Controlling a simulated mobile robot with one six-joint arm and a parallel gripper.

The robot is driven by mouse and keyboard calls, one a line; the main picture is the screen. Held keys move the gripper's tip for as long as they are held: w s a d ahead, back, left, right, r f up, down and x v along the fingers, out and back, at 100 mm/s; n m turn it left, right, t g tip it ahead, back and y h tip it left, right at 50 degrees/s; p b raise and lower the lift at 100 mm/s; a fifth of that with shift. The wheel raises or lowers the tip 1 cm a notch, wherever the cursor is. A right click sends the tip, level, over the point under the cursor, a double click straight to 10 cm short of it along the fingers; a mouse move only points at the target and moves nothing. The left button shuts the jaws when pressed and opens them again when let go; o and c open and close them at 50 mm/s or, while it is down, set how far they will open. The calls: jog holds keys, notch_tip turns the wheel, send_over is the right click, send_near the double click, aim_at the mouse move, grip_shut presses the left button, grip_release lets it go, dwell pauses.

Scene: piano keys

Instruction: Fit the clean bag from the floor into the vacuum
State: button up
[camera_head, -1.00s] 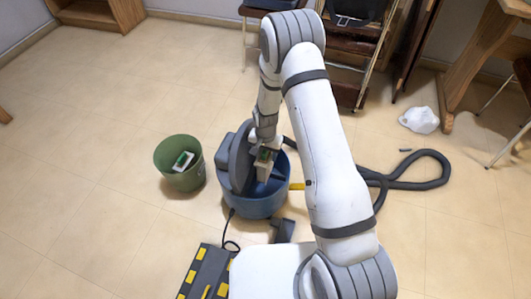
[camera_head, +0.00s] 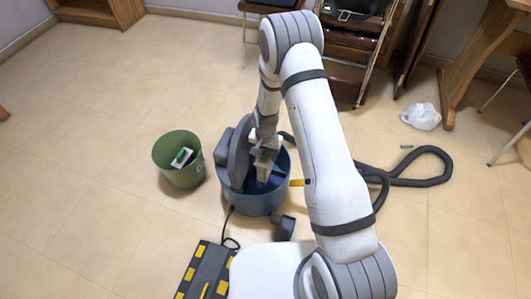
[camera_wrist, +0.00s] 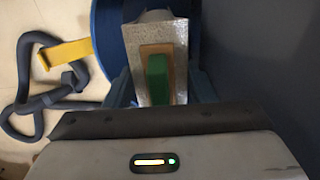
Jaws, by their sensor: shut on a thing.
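The vacuum (camera_head: 258,204) is a round blue canister on the floor, with its big grey lid (camera_head: 238,158) standing open on the left. My gripper (camera_head: 264,150) is inside the opening beside the lid, shut on a pale grey bag with a green and tan collar (camera_wrist: 158,78). The bag (camera_wrist: 153,33) shows in the wrist view against the blue wall of the canister. Whether it touches the seat inside is hidden by my gripper and the rim.
A green bin (camera_head: 180,172) left of the vacuum holds another pale bag with a green collar (camera_head: 182,157). A dark hose (camera_head: 425,180) lies coiled at right. A white crumpled thing (camera_head: 421,116) lies by the table leg. A yellow-and-black striped plate (camera_head: 205,272) is at front left.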

jog(key=shift+f+b, duration=2)
jog(key=shift+f, duration=1)
jog(key=shift+r, duration=0.2)
jog(key=shift+r+p, duration=5.05)
jog(key=shift+r, duration=2.75)
jog(key=shift+f, duration=0.1)
jog(key=shift+f+b, duration=1.2)
jog(key=shift+f, duration=0.55)
